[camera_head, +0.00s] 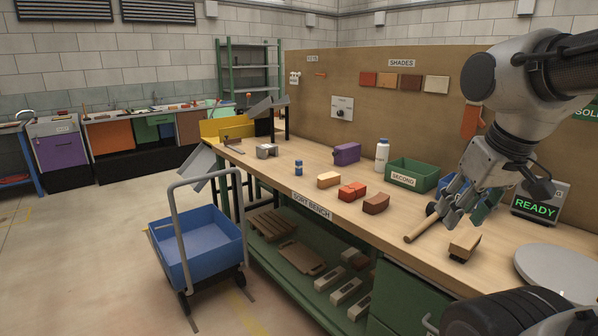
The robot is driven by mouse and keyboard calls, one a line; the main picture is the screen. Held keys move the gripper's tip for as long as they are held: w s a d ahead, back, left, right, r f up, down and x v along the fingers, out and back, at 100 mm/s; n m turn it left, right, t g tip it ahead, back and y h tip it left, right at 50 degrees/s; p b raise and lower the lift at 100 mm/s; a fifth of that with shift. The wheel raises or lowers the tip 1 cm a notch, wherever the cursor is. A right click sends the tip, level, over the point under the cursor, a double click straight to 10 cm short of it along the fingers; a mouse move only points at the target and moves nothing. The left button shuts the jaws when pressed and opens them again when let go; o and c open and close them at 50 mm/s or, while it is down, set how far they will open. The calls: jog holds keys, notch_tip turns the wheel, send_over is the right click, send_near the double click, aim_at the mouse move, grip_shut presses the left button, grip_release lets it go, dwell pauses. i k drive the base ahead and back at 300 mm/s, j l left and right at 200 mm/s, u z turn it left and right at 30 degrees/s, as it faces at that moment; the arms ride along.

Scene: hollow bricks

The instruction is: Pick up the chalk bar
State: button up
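My gripper (456,212) is over the right part of the sort bench, pointing down, with its fingers spread apart. A tan wooden stick or handle (424,226) lies beneath and left of the fingertips; its right end is hidden by them, and I cannot tell if they touch it. A tan block with a dark underside (465,245) sits just in front of the gripper. I cannot surely tell which thing is the chalk bar. A small blue cylinder (298,168) stands farther left on the bench.
The sort bench (330,205) holds brick pieces (352,191), a purple block (347,153), a white bottle (382,155) and a green bin (411,173). A READY screen (535,207) and a round grey disc (558,270) are at right. A blue cart (200,245) stands on the floor.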

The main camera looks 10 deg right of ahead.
aim_at(298, 166)
jog(key=i+j+z, duration=0.1)
jog(key=z, duration=0.25)
jog(key=i+j+z, duration=0.15)
jog(key=z, duration=0.2)
jog(key=i+j+z, duration=0.1)
jog(key=z, duration=0.2)
jog(key=i+j+z, duration=0.15)
jog(key=j, duration=0.3)
jog(key=i+j+z, duration=0.15)
jog(key=j, duration=0.3)
jog(key=j+z, duration=0.15)
jog(key=j, duration=0.3)
jog(key=i+j+z, duration=0.15)
jog(key=j, duration=0.3)
jog(key=i+j, duration=0.1)
jog(key=j, duration=0.5)
jog(key=i+j, duration=0.1)
jog(key=j, duration=0.5)
jog(key=i+j, duration=0.1)
jog(key=j, duration=0.55)
